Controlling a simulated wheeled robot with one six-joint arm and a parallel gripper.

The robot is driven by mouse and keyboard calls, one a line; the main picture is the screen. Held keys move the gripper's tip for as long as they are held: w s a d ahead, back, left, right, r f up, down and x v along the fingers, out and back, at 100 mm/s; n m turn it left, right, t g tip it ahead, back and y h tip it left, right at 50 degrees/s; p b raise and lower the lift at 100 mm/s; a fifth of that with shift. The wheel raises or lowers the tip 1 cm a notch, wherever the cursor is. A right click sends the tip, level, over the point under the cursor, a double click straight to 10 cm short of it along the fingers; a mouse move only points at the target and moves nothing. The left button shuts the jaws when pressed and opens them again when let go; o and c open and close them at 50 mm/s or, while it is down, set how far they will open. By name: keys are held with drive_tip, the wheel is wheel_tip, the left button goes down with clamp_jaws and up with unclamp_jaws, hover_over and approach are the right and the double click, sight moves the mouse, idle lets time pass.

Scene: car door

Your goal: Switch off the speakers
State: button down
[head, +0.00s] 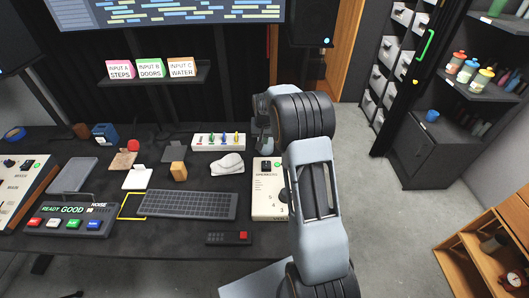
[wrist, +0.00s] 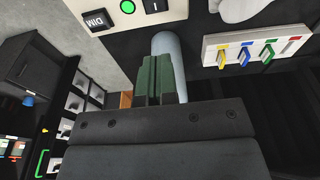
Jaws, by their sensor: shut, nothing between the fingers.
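The cream speaker panel (head: 263,205), lettered as for speakers, lies on the desk left of my arm. It has a black switch, a green light and a dial with numbers, the dial partly hidden by my arm. In the wrist view the panel (wrist: 78,5) is at the top left, with a black DIM button (wrist: 97,18), a round green light (wrist: 127,6) and a black switch (wrist: 153,5) marked with a line. My gripper (wrist: 158,62) is shut and empty, its green fingers close to the panel's edge. In the head view it is mostly hidden near the panel's far end.
A white mouse (head: 228,163) and a keyboard (head: 187,205) lie left of the panel. A black speaker (head: 311,24) with a cyan light hangs behind.

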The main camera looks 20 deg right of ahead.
drive_tip(key=b, duration=0.6)
approach(264, 165)
drive_tip(key=f, duration=0.1)
drive_tip(key=w+f, duration=0.1)
drive_tip(key=f, duration=0.1)
drive_tip(key=d+f, duration=0.1)
drive_tip(key=f, duration=0.1)
drive_tip(key=shift+w, duration=0.3)
drive_tip(key=shift+s+a+f+b, duration=0.15)
drive_tip(key=shift+f+b, duration=0.1)
drive_tip(key=shift+f, duration=0.15)
drive_tip(key=shift+s+d+f+b, duration=0.1)
drive_tip(key=shift+s+f+b, duration=0.1)
drive_tip(key=shift+f, duration=0.25)
drive_tip(key=shift+a, duration=0.15)
